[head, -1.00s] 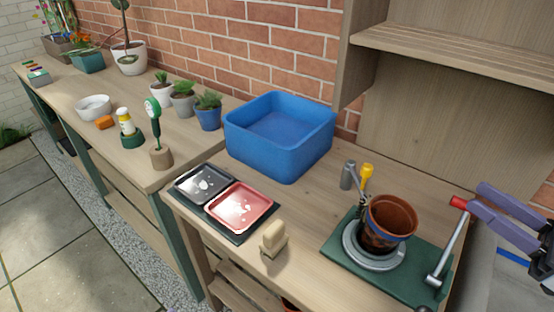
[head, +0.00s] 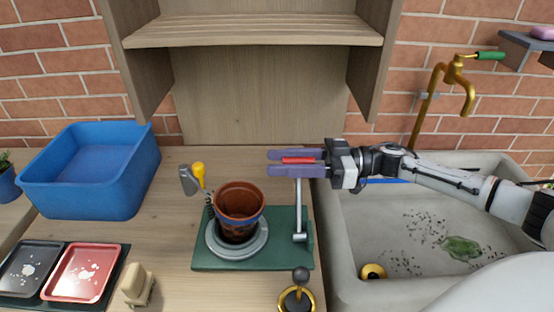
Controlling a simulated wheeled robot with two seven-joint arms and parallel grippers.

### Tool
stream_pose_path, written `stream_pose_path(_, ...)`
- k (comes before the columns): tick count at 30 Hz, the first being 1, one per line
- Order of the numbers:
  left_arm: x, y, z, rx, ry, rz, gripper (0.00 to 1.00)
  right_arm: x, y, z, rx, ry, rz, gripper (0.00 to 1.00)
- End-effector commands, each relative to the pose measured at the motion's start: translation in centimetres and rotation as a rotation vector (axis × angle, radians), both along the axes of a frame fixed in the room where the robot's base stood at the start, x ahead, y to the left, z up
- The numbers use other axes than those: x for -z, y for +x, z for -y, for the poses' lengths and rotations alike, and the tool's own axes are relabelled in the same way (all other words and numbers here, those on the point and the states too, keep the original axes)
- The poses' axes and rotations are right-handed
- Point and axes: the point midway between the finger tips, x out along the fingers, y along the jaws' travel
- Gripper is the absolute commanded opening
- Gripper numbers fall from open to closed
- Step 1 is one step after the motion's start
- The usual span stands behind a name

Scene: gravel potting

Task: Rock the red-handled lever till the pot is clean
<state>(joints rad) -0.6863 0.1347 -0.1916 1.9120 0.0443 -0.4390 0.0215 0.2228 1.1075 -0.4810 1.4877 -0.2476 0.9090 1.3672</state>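The terracotta pot (head: 240,201) has dark smudges and a blue band under its rim. It stands upright in a grey round holder (head: 236,245) on a green base plate (head: 275,258). The lever (head: 299,205) rises from the plate's right side, and its red handle (head: 298,160) lies crosswise at the top. My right gripper (head: 296,162) reaches in from the right with its purple fingers closed above and below the red handle. My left gripper is not in view.
A yellow-tipped tool and grey nozzle (head: 190,180) stand behind the pot. A blue bin (head: 92,172), a black tray (head: 28,268), a red tray (head: 82,275) and a brush (head: 137,287) are left. A sink (head: 395,270) with brass tap (head: 436,95) is right.

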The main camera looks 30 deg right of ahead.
Motion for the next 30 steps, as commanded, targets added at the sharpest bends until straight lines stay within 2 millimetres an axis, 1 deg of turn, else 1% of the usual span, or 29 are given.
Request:
stream_pose_path(1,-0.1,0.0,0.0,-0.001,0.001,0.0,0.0,-0.1,0.3,-0.4,-0.001,0.0,0.002,0.36)
stream_pose_path(4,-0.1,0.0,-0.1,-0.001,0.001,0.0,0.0,-0.1,0.5,-0.9,-0.001,0.001,0.001,0.36)
stream_pose_path(12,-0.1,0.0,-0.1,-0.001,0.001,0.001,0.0,0.0,0.6,-1.1,0.0,0.0,0.0,0.36)
stream_pose_path(13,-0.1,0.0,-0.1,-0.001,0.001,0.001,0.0,0.0,0.6,-1.1,0.0,-0.001,0.001,0.34)
stream_pose_path(14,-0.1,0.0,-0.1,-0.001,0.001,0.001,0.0,0.0,0.6,-1.1,0.0,0.0,0.0,0.29)
stream_pose_path(15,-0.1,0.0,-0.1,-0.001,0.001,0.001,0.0,0.0,0.6,-1.0,0.0,-0.001,0.001,0.22)
stream_pose_path(19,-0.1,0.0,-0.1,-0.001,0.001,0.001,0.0,0.0,0.6,-1.0,0.001,-0.001,0.0,0.01)
stream_pose_path(26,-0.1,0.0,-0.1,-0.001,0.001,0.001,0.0,0.0,0.7,-1.0,0.002,-0.004,0.004,0.0)
stream_pose_path(30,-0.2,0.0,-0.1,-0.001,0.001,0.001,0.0,-0.3,0.9,-1.6,-0.008,-0.015,0.022,0.0)
